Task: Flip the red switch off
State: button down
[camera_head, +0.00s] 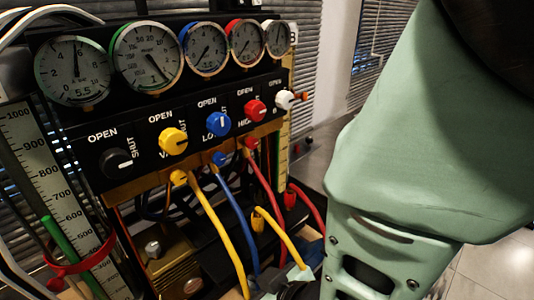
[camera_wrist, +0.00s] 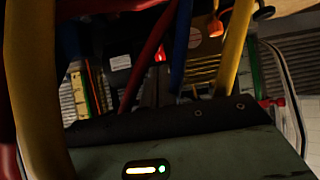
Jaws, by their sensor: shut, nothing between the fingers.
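A small glowing red piece (camera_wrist: 160,55), which looks like the red switch, shows in the wrist view at upper middle, among dark parts. Which way it is tipped is too small to tell. My gripper (camera_wrist: 162,84) is shut and empty, its dark fingers pointing towards the red piece. I cannot tell whether they touch it. In the head view my gripper is mostly hidden at the bottom edge, below the hoses, and I cannot make out the switch there. A red knob (camera_head: 255,110) sits on the valve panel above.
Yellow (camera_head: 214,235), blue (camera_head: 236,220) and red (camera_head: 272,190) hoses hang from the panel around my gripper. A yellow hose (camera_wrist: 30,90) passes close on the left in the wrist view. Round gauges (camera_head: 146,55) line the top. A scaled column (camera_head: 35,160) stands at left.

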jog(key=shift+f+b, duration=0.45)
jog(key=shift+b, duration=0.6)
jog(key=b+x, duration=0.1)
jog(key=x, duration=0.7)
jog(key=shift+w+a, duration=0.3)
